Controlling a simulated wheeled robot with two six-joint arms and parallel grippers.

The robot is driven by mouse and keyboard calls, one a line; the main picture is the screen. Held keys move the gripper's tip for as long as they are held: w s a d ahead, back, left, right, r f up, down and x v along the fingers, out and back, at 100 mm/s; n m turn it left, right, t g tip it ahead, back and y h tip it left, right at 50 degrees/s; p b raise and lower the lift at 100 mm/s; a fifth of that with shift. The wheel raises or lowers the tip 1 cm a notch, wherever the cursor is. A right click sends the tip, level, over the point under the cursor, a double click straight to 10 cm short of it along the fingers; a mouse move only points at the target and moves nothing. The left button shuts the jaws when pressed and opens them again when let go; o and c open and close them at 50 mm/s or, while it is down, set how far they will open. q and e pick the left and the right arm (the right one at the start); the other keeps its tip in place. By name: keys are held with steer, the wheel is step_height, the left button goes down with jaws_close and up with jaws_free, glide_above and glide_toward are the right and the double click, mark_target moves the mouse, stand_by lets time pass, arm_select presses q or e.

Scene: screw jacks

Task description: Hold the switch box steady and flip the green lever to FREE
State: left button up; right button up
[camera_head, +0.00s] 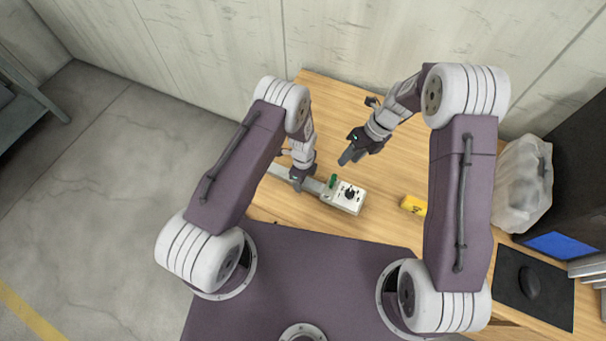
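The switch box (350,203) is a small white box on the wooden table, with a black knob on its top. The green lever (332,181) stands up at the box's left end. A grey bar (313,186) runs left from the box. My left gripper (298,185) points down at this bar, left of the lever; its fingers are too small and partly hidden to tell whether they grip it. My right gripper (346,158) is above and behind the box, apart from the lever. Its fingers look closed together, with nothing seen between them.
A yellow block (413,205) with dark marks lies right of the box. A clear plastic bag (522,185), a black monitor-like case (575,180) and a mouse (530,282) on a black mat are at the far right. The wall bounds the table behind.

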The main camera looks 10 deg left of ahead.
arm_select(q)
jaws_close()
arm_select(e)
steer(key=shift+n, duration=0.3)
steer(key=c, duration=0.7)
steer(key=shift+s+n, duration=0.1)
steer(key=shift+n, duration=0.7)
jaws_close()
steer(key=w+a+f+n+h, duration=0.1)
steer(key=w+n, duration=0.5)
steer(key=n, duration=1.7)
steer(key=shift+a+n+h, duration=0.4)
steer(key=shift+a+h, duration=0.1)
steer(key=shift+h, duration=0.8)
